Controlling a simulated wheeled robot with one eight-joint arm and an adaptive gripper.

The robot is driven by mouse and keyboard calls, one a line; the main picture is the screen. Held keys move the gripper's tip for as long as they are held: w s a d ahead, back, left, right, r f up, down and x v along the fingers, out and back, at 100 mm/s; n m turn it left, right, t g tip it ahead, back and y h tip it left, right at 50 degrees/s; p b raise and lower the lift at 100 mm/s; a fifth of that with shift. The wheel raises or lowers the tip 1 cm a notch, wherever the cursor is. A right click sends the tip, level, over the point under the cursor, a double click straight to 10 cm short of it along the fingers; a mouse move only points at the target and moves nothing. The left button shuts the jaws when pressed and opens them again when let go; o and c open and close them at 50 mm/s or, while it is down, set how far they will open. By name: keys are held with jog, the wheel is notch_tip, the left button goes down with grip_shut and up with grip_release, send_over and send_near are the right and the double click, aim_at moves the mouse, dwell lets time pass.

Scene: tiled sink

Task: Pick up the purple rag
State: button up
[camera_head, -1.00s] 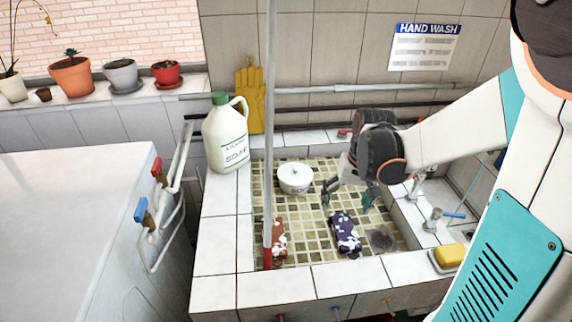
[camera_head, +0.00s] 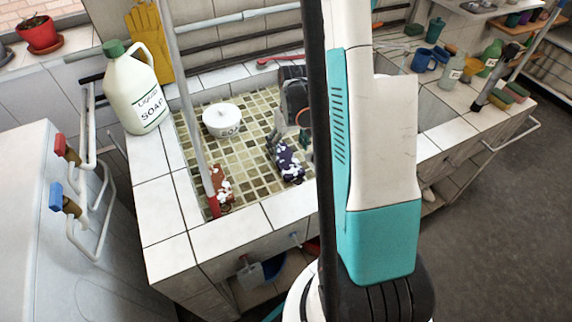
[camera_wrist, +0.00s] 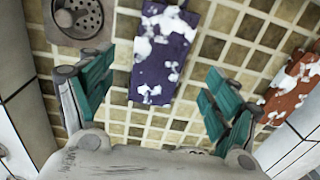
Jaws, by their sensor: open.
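The purple rag (camera_head: 288,162) lies on the tiled sink floor (camera_head: 246,165), with white foam on it. In the wrist view the purple rag (camera_wrist: 165,50) lies ahead of and between the fingers, with foam patches along it. My gripper (camera_wrist: 158,98) is open and empty, its teal fingers spread to either side of the rag's near end. In the head view my gripper (camera_head: 290,140) is down inside the sink, just behind the rag and partly hidden by my arm.
An orange-brown foamy rag (camera_head: 221,185) lies at the sink's left, near a vertical pole (camera_head: 187,100). A soap jug (camera_head: 137,90) stands on the left rim. A drain (camera_wrist: 78,18) lies beside the purple rag.

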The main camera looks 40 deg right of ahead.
aim_at(287, 160)
jog(key=f+b, duration=0.1)
jog(key=f, duration=0.1)
jog(key=f+b, duration=0.1)
jog(key=f, duration=0.2)
jog(key=shift+w+a+f+b, duration=0.1)
jog(key=shift+w+f+b, duration=0.2)
jog(key=shift+b, duration=0.1)
jog(key=shift+r, duration=0.1)
jog(key=c, duration=1.1)
